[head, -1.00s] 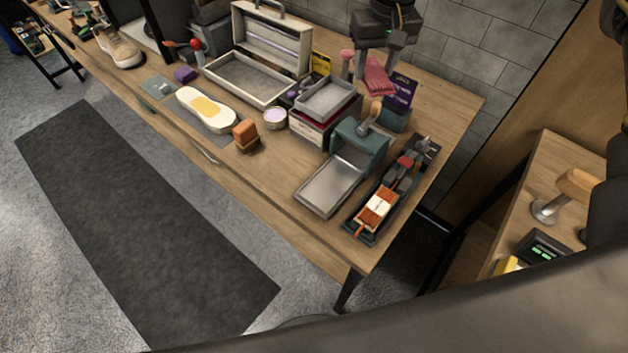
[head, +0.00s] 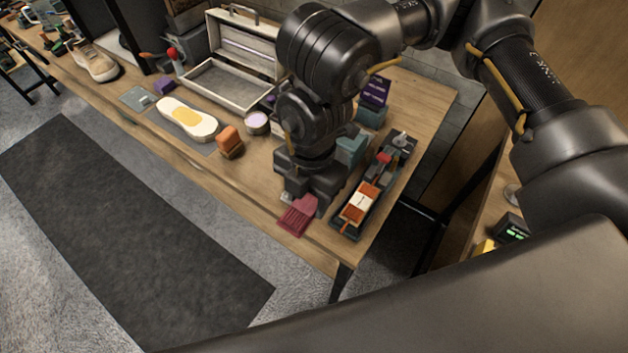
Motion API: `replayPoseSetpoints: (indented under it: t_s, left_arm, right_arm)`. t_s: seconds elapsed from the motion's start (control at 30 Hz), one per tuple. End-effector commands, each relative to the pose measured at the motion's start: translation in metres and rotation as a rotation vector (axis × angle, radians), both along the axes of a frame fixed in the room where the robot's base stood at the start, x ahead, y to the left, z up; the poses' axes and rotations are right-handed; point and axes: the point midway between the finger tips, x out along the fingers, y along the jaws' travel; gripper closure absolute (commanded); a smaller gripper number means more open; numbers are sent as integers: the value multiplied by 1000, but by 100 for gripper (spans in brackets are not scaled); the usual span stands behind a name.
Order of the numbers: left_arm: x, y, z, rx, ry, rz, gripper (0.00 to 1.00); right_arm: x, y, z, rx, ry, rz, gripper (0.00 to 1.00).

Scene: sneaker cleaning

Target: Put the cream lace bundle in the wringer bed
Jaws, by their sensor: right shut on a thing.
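My right gripper (head: 308,197) is shut on a maroon cloth-like bundle (head: 297,215) with a ribbed end. They are at the table's front edge, over the area of the wringer's metal bed. My gripper and wrist hide that bed, so I cannot tell whether the bundle touches it. The wringer's teal body (head: 351,149) shows partly behind my wrist. I cannot make out a cream lace bundle; the held bundle looks maroon. My left gripper is not in view.
A dark tray (head: 386,178) with an orange item in a white band stands just right of my gripper. An orange-brown block (head: 230,142), a round tin (head: 257,123), a white sole (head: 187,119) and an open wooden case (head: 240,92) are to the left.

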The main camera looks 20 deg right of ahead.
Motion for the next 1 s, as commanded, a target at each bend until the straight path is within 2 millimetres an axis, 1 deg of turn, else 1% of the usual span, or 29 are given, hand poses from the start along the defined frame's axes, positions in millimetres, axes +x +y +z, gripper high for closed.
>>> replayPoseSetpoints:
  t_s: [0.07,0.13,0.27,0.5,0.53,0.63,0.7,0.8,1.0]
  left_arm:
    - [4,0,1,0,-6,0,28]
    - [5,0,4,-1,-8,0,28]
    - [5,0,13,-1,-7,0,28]
    - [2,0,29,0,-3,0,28]
    - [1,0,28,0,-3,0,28]
    - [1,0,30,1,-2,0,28]
    - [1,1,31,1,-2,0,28]
    - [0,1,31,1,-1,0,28]
    - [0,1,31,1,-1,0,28]
  right_arm:
    - [1,-1,0,-1,1,1,79]
    - [7,-3,-2,-1,1,-4,79]
    - [31,-12,-11,-2,3,-14,79]
    - [89,-36,-41,-4,4,-15,79]
    - [93,-36,-50,-3,6,-14,79]
    - [107,-42,-70,-2,6,-12,79]
    - [115,-45,-79,-2,4,-11,79]
    - [123,-47,-89,-1,1,-7,79]
    - [127,-49,-94,-1,0,-3,79]
